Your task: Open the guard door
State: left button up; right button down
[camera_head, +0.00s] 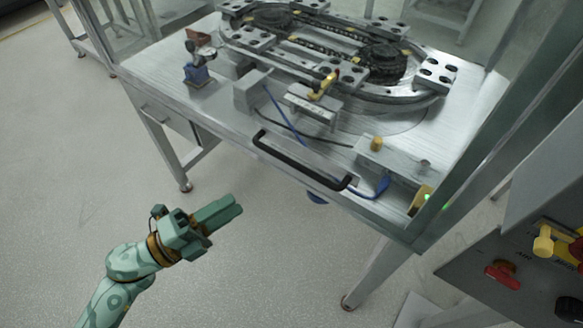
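The guard door is a clear panel at the near side of the ring track's enclosure, and it looks closed. Its black bar handle (300,165) runs slantwise along the front edge of the metal table. My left gripper (238,205) is green and reaches in from the lower left over the floor. Its two fingers lie side by side with no clear gap, and nothing is held. It is apart from the handle, to its lower left in the picture. My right gripper is out of view.
The ring track (330,45) with black sprockets and carriages stands on the table (195,110). A grey control box (520,250) with yellow and red knobs is at the lower right. A green light (427,197) glows at the enclosure's corner. Open floor surrounds my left gripper.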

pick_arm(q)
jog(key=x, duration=1.4)
jog(key=shift+d, duration=0.1)
grip_shut()
